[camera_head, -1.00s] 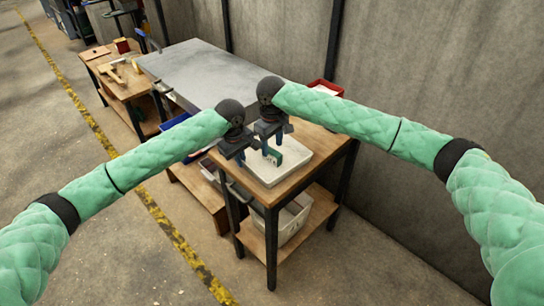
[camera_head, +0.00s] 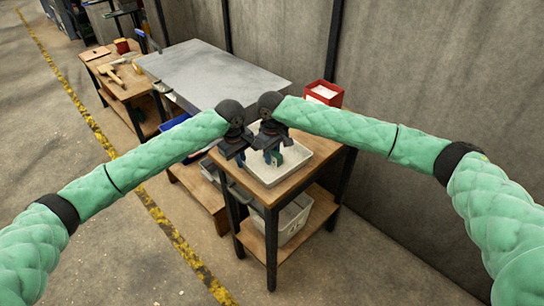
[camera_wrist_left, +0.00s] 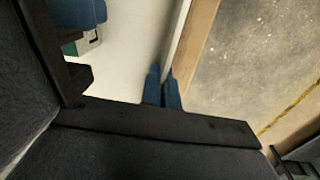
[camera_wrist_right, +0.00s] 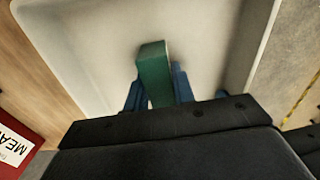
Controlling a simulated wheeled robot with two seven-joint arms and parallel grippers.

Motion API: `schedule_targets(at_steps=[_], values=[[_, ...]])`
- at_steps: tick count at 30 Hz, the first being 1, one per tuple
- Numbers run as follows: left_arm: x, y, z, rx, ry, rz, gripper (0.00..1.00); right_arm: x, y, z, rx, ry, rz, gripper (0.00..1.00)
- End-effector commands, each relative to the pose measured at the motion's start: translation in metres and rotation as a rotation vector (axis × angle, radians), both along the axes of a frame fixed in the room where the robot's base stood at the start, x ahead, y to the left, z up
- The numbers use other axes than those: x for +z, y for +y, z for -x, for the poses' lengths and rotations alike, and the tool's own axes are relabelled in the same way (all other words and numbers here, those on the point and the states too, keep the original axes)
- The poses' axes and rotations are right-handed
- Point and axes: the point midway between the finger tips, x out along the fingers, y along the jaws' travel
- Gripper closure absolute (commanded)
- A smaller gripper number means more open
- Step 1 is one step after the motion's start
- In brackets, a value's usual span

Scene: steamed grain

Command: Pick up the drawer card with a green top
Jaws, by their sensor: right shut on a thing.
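The drawer card with a green top (camera_wrist_right: 153,75) stands between the blue fingertips of my right gripper (camera_wrist_right: 158,88), over the white tray (camera_head: 300,166). The right gripper is shut on it. The card's green and white side also shows at the upper left of the left wrist view (camera_wrist_left: 88,41), beside the dark right gripper. In the head view my right gripper (camera_head: 272,157) largely covers the card. I cannot tell whether the card touches the tray floor.
The tray sits on a small wooden table (camera_head: 324,148) with a lower shelf holding a white bin (camera_head: 293,217). A red box (camera_head: 323,93) with white contents stands behind the tray. A grey-topped table (camera_head: 212,72) stands behind. The wall is to the right.

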Motion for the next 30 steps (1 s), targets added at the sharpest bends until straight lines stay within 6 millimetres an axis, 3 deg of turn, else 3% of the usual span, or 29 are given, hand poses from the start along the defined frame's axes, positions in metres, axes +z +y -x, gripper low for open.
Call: schedule_targets(at_steps=[7, 21, 30], values=[[0.000, 0.000, 0.000, 0.000, 0.000, 0.000, 1.00, 0.013, 0.000, 0.000, 0.000, -0.001, -0.001, 0.98], [0.000, 0.000, 0.000, 0.000, 0.000, 0.000, 1.00, 0.089, 0.000, 0.000, 0.001, 0.000, 0.000, 0.98], [0.000, 0.000, 0.000, 0.000, 0.000, 0.000, 1.00, 0.101, 0.000, 0.000, 0.000, 0.001, -0.001, 0.98]])
